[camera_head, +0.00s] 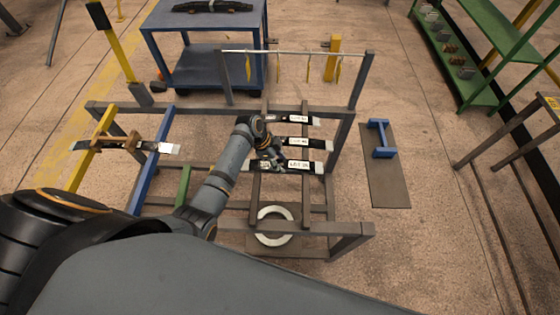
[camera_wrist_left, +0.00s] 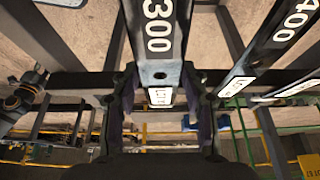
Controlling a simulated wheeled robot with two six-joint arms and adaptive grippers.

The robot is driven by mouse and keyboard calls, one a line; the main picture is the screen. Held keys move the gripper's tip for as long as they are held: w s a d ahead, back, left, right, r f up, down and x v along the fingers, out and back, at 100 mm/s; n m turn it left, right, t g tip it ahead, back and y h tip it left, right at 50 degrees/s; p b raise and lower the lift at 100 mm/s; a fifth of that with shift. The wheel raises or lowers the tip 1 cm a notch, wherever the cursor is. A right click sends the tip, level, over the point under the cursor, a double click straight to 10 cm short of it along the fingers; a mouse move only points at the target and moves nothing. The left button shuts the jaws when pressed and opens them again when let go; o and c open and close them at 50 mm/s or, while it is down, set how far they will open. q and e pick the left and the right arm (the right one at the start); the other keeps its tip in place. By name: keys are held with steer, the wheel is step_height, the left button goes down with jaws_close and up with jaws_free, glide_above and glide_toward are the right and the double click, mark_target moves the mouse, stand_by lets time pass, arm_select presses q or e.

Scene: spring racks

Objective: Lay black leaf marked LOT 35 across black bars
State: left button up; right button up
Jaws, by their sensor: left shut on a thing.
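Three black leaves with white labels lie side by side across the dark bars (camera_head: 305,204) of the rack in the head view: a far one (camera_head: 314,121), a middle one (camera_head: 326,145) and a near one (camera_head: 316,167). My left gripper (camera_head: 270,160) is at the left part of the near leaf. In the left wrist view, the left gripper (camera_wrist_left: 162,88) is shut on a black leaf marked 300 (camera_wrist_left: 161,55), with a small label between the fingers. The lot number is too small to read surely. My right gripper is not in view.
Another leaf (camera_head: 150,146) lies across a yellow bar and a blue bar (camera_head: 148,165) at left. A white ring (camera_head: 274,240) sits low inside the rack. A blue cart (camera_head: 222,60) stands behind; a blue stand (camera_head: 381,135) is on a floor mat at right.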

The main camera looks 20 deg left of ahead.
arm_select(q)
steer(key=shift+w+f+b, duration=0.1)
steer(key=shift+f+b, duration=0.25)
steer(key=shift+f, duration=0.15)
steer(key=o, duration=1.3)
steer(key=shift+r, duration=0.1)
steer(key=shift+o, duration=0.3)
steer(key=v, duration=1.2)
